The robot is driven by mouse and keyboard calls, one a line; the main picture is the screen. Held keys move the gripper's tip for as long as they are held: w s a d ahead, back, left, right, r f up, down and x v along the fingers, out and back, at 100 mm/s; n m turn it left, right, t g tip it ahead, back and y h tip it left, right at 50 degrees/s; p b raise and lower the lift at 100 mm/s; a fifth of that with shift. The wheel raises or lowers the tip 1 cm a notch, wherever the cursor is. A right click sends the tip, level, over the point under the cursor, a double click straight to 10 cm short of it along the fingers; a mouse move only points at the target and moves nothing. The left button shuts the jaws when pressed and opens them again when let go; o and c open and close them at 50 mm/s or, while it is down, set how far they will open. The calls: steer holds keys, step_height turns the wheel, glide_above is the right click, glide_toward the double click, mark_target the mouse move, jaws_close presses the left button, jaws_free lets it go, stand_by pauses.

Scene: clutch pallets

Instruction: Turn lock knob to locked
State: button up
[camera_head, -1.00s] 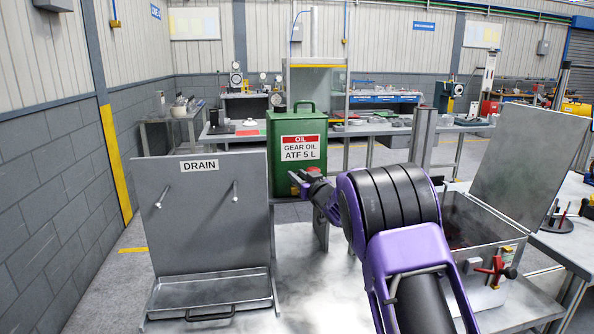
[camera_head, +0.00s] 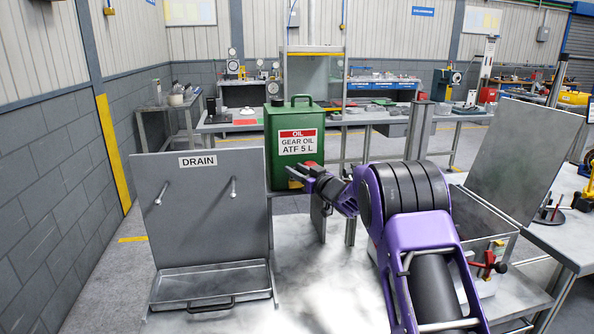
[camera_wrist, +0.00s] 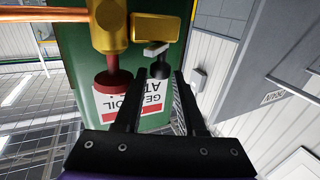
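A red knob (camera_wrist: 115,82) hangs from a brass fitting (camera_wrist: 108,28), left of the fingers. A small grey piece (camera_wrist: 155,50) lies just beyond the fingertips. I cannot tell which knob is the lock knob, or its setting.
The green oil can (camera_head: 293,155) stands behind the gripper. The DRAIN panel (camera_head: 170,215) and its tray (camera_head: 213,292) are at left. At right, an open metal box (camera_head: 500,215) carries a red handle (camera_head: 489,262). The bench top (camera_head: 320,275) between is clear.

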steer(key=shift+f, duration=0.1)
steer(key=m+t+h+b, duration=0.1)
steer(key=m+h, duration=0.1)
steer(key=h, duration=0.1)
steer(key=a+m+t+h+b, duration=0.1)
steer(key=m+h+b, duration=0.1)
steer(key=h, duration=0.2)
steer(key=m+t+h+b, duration=0.1)
steer(key=m+t+h, duration=0.1)
steer(key=m+h, duration=0.1)
steer(key=shift+s+a, duration=0.3)
steer(key=shift+a+m+h+p, duration=0.15)
steer(key=shift+m+h+p, duration=0.6)
steer(key=shift+h, duration=0.85)
